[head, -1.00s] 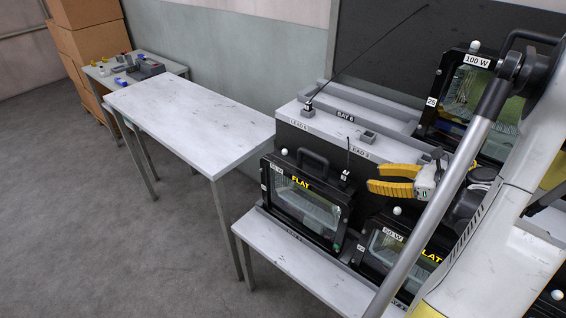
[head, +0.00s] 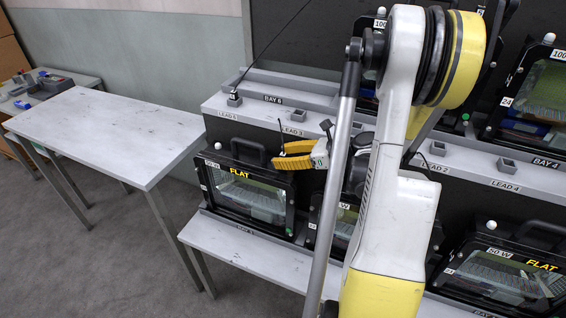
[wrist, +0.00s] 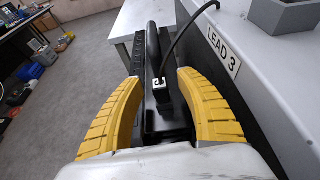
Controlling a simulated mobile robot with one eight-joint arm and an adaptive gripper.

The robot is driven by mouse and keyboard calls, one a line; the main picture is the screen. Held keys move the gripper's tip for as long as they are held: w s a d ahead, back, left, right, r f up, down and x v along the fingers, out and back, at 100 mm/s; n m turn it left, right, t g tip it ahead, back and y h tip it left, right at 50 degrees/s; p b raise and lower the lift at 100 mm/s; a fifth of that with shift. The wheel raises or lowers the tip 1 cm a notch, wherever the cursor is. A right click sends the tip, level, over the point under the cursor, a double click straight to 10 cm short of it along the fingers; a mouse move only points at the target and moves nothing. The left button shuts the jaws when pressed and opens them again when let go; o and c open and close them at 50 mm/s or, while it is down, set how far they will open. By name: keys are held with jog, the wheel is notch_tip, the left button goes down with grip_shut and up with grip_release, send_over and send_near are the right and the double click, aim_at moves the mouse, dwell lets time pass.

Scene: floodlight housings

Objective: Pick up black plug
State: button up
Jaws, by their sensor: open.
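The black plug (wrist: 160,98) with a pale square face and a black cable stands on top of the FLAT floodlight housing (wrist: 158,127) in the wrist view. My gripper (wrist: 159,80) is open, with one yellow finger on each side of the plug and visible gaps to it. In the head view my gripper (head: 281,155) is at the right end of the left 50 W housing (head: 244,192), beside its black handle. There the fingers hide most of the plug, and only its thin cable shows above them.
The LEAD 3 ledge (wrist: 255,70) runs close to the right finger. More housings (head: 505,272) stand to the right. A bare table (head: 110,130) is at left.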

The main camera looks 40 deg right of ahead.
grip_shut()
